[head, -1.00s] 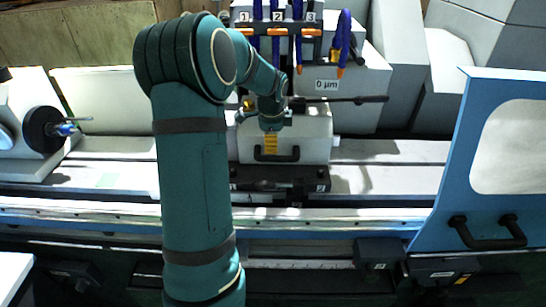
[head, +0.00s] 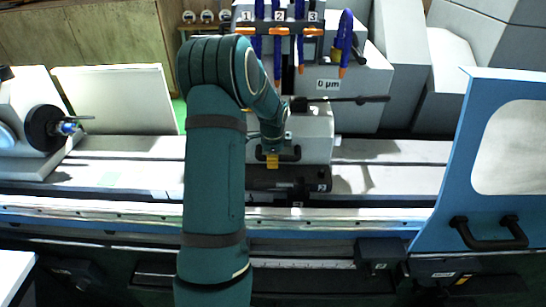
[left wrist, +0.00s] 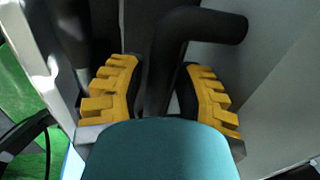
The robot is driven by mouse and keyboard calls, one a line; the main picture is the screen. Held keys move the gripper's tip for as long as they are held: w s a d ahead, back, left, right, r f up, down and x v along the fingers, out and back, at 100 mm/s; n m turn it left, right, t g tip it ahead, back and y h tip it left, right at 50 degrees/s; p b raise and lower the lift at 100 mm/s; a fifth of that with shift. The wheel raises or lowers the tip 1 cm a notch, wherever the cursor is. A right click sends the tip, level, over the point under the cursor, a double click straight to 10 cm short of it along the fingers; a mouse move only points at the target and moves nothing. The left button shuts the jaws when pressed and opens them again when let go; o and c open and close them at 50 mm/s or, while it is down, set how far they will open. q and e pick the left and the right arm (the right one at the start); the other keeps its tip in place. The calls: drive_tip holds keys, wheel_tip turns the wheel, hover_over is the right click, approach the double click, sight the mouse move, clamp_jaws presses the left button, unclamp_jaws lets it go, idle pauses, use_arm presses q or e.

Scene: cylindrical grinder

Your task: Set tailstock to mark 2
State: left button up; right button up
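The tailstock (head: 317,133) is a pale block with a black bar handle (head: 294,154) on its front, standing on a dark base (head: 290,179) on the machine bed. A small light label (head: 321,187) sits at the base's right end. My left gripper (head: 272,160) is at the left part of the handle. In the left wrist view, its yellow ridged fingers (left wrist: 158,75) stand apart on either side of the black handle (left wrist: 205,25). A gap shows beside the handle, so it is not clamped. My arm hides the base's left end. My right gripper is not in view.
The workhead with a black chuck (head: 42,129) stands at the left. A blue door (head: 455,190) with a window is at the right. A rack labelled 1, 2, 3 (head: 279,30) and a "0 µm" sign (head: 328,85) are behind. The bed right of the tailstock (head: 390,178) is clear.

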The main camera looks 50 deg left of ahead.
sight(260, 156)
use_arm(q)
clamp_jaws()
drive_tip(key=s+a, duration=0.2)
drive_tip(key=s, duration=0.1)
drive_tip(key=shift+a+b, duration=0.15)
drive_tip(key=shift+b, duration=0.25)
drive_tip(key=shift+s+a, duration=0.3)
drive_tip(key=o, duration=0.5)
unclamp_jaws()
drive_tip(key=shift+w, duration=0.1)
drive_tip(key=shift+o, duration=0.3)
drive_tip(key=shift+w+d, duration=0.2)
drive_tip(key=shift+w, duration=0.05)
wheel_tip(260, 156, up, 12)
drive_tip(key=s+d, duration=0.1)
drive_tip(key=shift+s+d, duration=0.3)
drive_tip(key=shift+d, duration=0.1)
